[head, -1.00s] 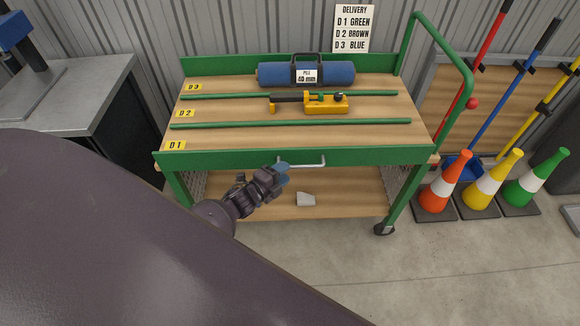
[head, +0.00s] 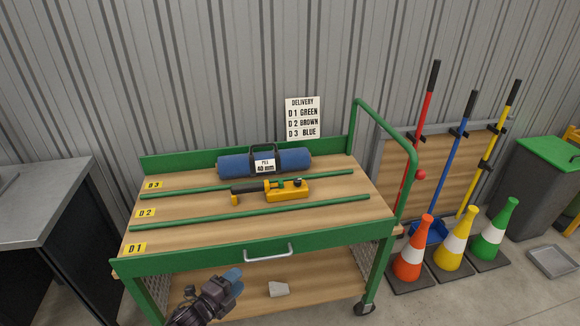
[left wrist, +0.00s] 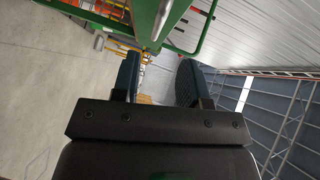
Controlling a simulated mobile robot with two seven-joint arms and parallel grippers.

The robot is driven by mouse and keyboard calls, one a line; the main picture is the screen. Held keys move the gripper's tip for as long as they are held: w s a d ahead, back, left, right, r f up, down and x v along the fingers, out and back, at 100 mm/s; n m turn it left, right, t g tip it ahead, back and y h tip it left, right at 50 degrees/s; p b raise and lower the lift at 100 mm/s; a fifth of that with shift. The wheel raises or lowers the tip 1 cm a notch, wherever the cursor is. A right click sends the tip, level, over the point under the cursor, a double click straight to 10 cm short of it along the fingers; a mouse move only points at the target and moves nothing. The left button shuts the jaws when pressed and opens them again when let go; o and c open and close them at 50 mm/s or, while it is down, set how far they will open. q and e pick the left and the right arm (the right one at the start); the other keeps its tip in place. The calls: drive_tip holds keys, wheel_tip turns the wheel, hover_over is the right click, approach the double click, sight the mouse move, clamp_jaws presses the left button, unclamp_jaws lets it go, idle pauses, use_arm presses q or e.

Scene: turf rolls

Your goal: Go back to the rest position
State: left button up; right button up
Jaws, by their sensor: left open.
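My left gripper (head: 232,281) is low in front of the cart, below the drawer-like front rail with its metal handle (head: 270,252). In the left wrist view its two blue fingers (left wrist: 158,80) stand apart with nothing between them. The green and wood cart (head: 215,257) fills the middle of the head view. A blue roll (head: 235,164) with a dark handle and a "40 mm" label lies in the D3 lane. A yellow and black tool (head: 287,192) lies across the D2 lane. The D1 lane is bare. My right gripper is out of view.
A delivery sign (head: 302,118) stands behind the cart. A grey block (head: 278,289) lies on the lower shelf. Orange (head: 410,262), yellow and green cones stand to the right, before long-handled tools. A dark cabinet (head: 80,240) stands left. A grey bin (head: 545,180) is far right.

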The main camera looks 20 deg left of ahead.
use_arm(q)
drive_tip(key=s+d+r+n+g+y, duration=0.1)
drive_tip(key=s+d+n+g, duration=0.1)
drive_tip(key=s+n, duration=0.6)
drive_tip(key=s+d+r+n+g+y, duration=0.2)
drive_tip(key=s+d+n, duration=0.1)
drive_tip(key=s+n, duration=0.5)
drive_tip(key=shift+d+n+g+y, duration=0.3)
drive_tip(key=shift+d+n, duration=0.1)
drive_tip(key=shift+n, duration=0.4)
